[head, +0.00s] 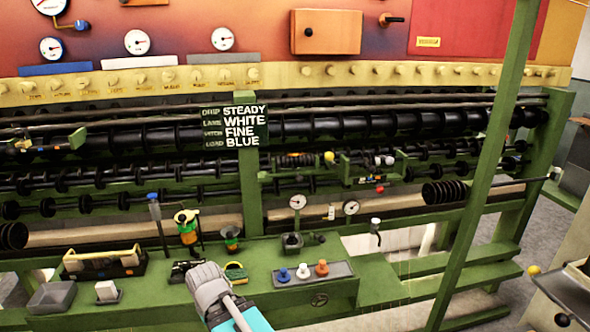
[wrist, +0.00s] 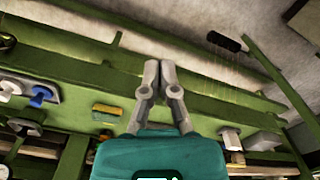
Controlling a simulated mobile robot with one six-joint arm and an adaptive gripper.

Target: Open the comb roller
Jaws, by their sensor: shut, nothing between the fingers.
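My gripper (wrist: 159,68) shows in the wrist view with its two grey fingertips together, empty, over a green surface. In the head view my grey and teal arm end reaches over the front edge of the green bench, and the fingertips cannot be made out. Long black rollers (head: 390,124) with ring-like discs run across the green machine frame behind the bench. A small green carriage (head: 368,168) with a red knob sits among them, right of the centre post. I cannot tell which part is the comb roller. My gripper is apart from all the rollers.
A slanting green post (head: 490,160) stands at right. A sign (head: 234,127) hangs on the centre post.

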